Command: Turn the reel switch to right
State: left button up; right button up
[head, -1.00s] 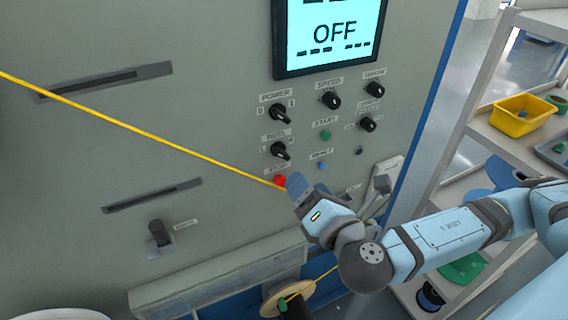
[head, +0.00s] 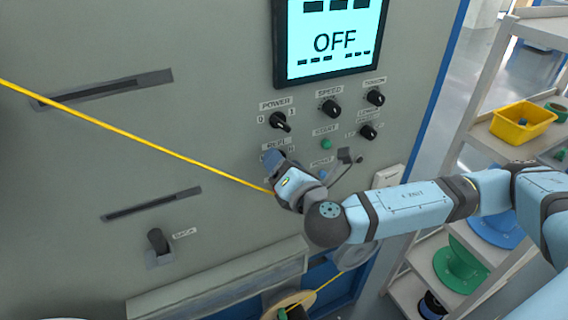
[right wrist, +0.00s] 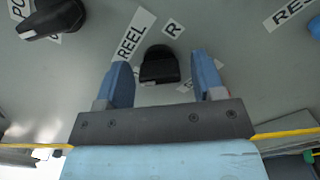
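The reel switch (right wrist: 159,66) is a black knob on the grey panel, just beyond and between my right gripper's fingers in the right wrist view. The REEL label and an R mark sit beside it. My right gripper (right wrist: 163,85) is open, its two blue fingers apart on either side of the knob, with gaps showing. In the head view my right gripper (head: 275,160) is at the panel and mostly hides the reel switch. My left gripper is not in view.
The power switch (head: 280,121) is just above, and also shows in the right wrist view (right wrist: 52,19). Speed (head: 330,108) and tension (head: 375,97) knobs are to the right. A yellow cable (head: 130,136) crosses the panel. The screen (head: 333,42) reads OFF. A shelf with a yellow bin (head: 522,121) stands right.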

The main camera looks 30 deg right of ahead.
jog(key=c, duration=0.8)
jog(key=shift+o, duration=0.2)
